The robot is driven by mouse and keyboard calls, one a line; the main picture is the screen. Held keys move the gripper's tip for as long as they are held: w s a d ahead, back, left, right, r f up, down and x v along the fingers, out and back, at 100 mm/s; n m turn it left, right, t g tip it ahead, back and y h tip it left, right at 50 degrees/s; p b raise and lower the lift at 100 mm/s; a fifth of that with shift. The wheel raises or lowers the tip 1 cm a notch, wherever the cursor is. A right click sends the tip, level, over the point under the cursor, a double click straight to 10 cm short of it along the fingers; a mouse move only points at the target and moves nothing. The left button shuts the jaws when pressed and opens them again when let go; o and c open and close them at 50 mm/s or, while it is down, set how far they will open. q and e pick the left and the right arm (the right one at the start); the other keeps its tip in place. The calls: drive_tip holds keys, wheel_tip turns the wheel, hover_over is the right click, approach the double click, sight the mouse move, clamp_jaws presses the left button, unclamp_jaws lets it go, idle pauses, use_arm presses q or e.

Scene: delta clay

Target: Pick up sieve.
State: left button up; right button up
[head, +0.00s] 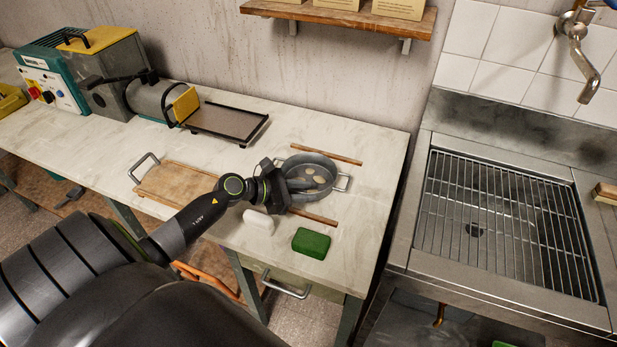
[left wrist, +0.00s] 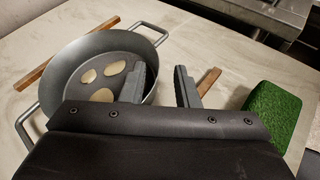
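The sieve, a round grey metal pan with a loop handle on either side, sits on the pale worktop (head: 372,180). Several flat pale pieces lie inside it. It shows large in the left wrist view (left wrist: 70,75). My left gripper (head: 301,185) is at its near left rim. In the left wrist view the two fingers (left wrist: 161,76) are spread apart, one over the inside of the sieve and one outside, with the near wall between them. I cannot tell whether they touch it. The gripper's body hides part of the near rim. My right gripper is not in view.
Wooden strips lie behind (head: 325,154) and in front (head: 315,216) of the sieve. A green block (head: 311,243) and a white block (head: 258,221) stand nearer. A wooden board (head: 170,185) lies left. A sink with a grid (head: 505,220) stands right. A machine (head: 105,75) is at back left.

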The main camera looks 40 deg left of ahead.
sight(316, 192)
use_arm(q)
drive_tip(key=shift+a+p+x, duration=0.2)
drive_tip(key=shift+p+x, duration=0.3)
drive_tip(key=shift+x, duration=1.65)
drive_tip(key=shift+w+f, duration=0.1)
drive_tip(key=shift+c, duration=0.5)
clamp_jaws()
